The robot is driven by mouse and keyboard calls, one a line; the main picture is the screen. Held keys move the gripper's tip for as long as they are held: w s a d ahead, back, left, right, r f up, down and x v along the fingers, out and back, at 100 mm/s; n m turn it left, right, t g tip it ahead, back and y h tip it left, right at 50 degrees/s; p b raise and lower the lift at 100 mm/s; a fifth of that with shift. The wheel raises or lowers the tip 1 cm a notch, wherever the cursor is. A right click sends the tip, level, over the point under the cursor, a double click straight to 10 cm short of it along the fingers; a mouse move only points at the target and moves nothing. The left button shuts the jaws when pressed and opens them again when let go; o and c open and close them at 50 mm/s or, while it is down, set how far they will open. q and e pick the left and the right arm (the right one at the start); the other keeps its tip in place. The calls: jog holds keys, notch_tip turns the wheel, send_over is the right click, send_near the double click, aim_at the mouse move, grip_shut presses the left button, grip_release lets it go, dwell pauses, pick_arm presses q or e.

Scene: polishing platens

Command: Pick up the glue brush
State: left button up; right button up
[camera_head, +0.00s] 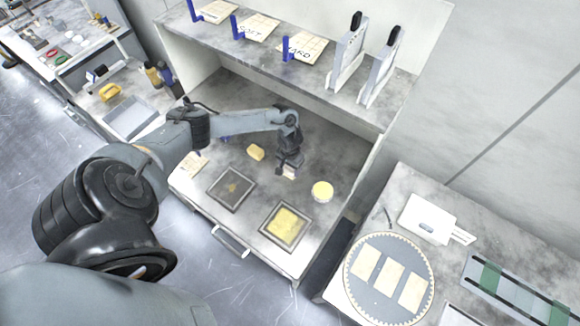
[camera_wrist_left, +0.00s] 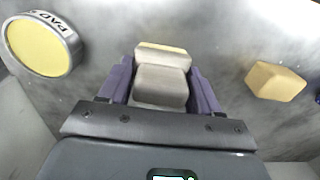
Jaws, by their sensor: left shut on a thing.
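The glue brush (camera_wrist_left: 162,84) shows in the left wrist view as a grey block with a pale yellow strip at its far edge. It sits between the two purple fingers of my left gripper (camera_wrist_left: 160,90), which is shut on it. In the head view my left gripper (camera_head: 289,166) points down over the cabinet's worktop, and a small pale part of the brush (camera_head: 289,173) shows below the fingers. I cannot tell whether the brush touches the surface. My right gripper is in neither view.
A round yellow tin marked "PAD" (camera_head: 322,191) stands right of the gripper, and a yellow block (camera_head: 255,152) lies left of it. Two framed square plates (camera_head: 231,188) lie nearer the front edge. A shelf (camera_head: 265,54) overhangs the back. A round toothed platen (camera_head: 360,300) is on the right bench.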

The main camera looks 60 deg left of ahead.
pick_arm(q)
notch_tip(320, 180, up, 3)
jog(key=p, duration=0.2)
jog(key=shift+d+p, duration=0.1)
jog(key=shift+p, duration=0.3)
jog(key=w+d+r+p, duration=0.6)
jog(key=d, duration=0.4)
jog(key=shift+s, duration=0.1)
jog(key=o, duration=0.5)
jog(key=c, duration=0.4)
jog(key=shift+o, duration=0.2)
jog(key=shift+a, duration=0.15)
